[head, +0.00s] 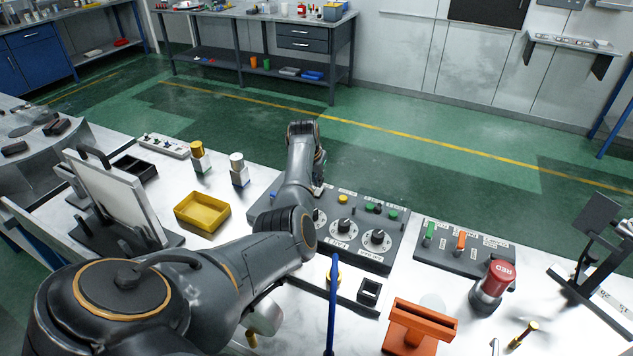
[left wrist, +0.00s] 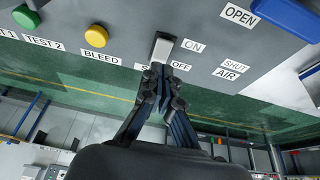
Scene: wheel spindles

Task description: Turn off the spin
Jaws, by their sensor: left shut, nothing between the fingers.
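The dark grey control panel (head: 360,252) lies on the bench with knobs and coloured buttons. My left arm reaches over it from the left, and my left gripper (head: 318,187) is small and partly hidden at its far left part. In the left wrist view, my left gripper (left wrist: 160,80) is shut and empty, its tips just at a pale metal switch lever (left wrist: 162,47). I cannot tell whether they touch. The ON label (left wrist: 193,46) and OFF label (left wrist: 180,66) are beside the lever. A label at its left is mostly hidden behind the fingers. My right gripper is not in view.
A blue handle (left wrist: 290,17) is at the right. On the bench are a yellow tray (head: 203,226), a red-topped cylinder (head: 492,285) and an orange holder (head: 425,315).

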